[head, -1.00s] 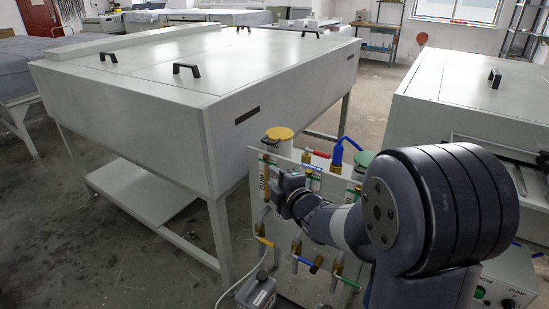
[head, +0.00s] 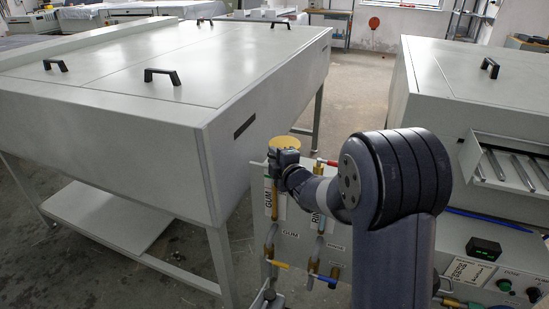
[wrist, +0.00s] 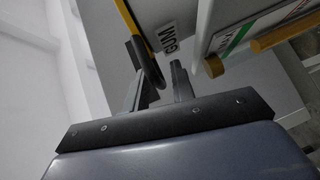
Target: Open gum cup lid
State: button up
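The gum cup shows its round yellow lid (head: 286,143) on top, upright at the upper left of the valve panel in the head view. The lid looks down. My gripper (head: 284,158) is close in front of the lid and hides most of the cup below. In the wrist view the yellow-and-dark lid edge (wrist: 142,45) runs down towards my fingers, beside the cup's GUM label (wrist: 168,37). My two fingers, also in the wrist view (wrist: 158,88), stand apart, with the lid's lower end near the gap. I cannot tell whether they touch it.
The valve panel (head: 290,245) carries GUM and RINSE labels, brass pipes and coloured valve handles just below my arm. A large grey machine (head: 150,110) stands close on the left. Another machine (head: 465,90) with a control box stands on the right.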

grip_shut()
jog(key=shift+f, duration=0.1)
dwell(0.3)
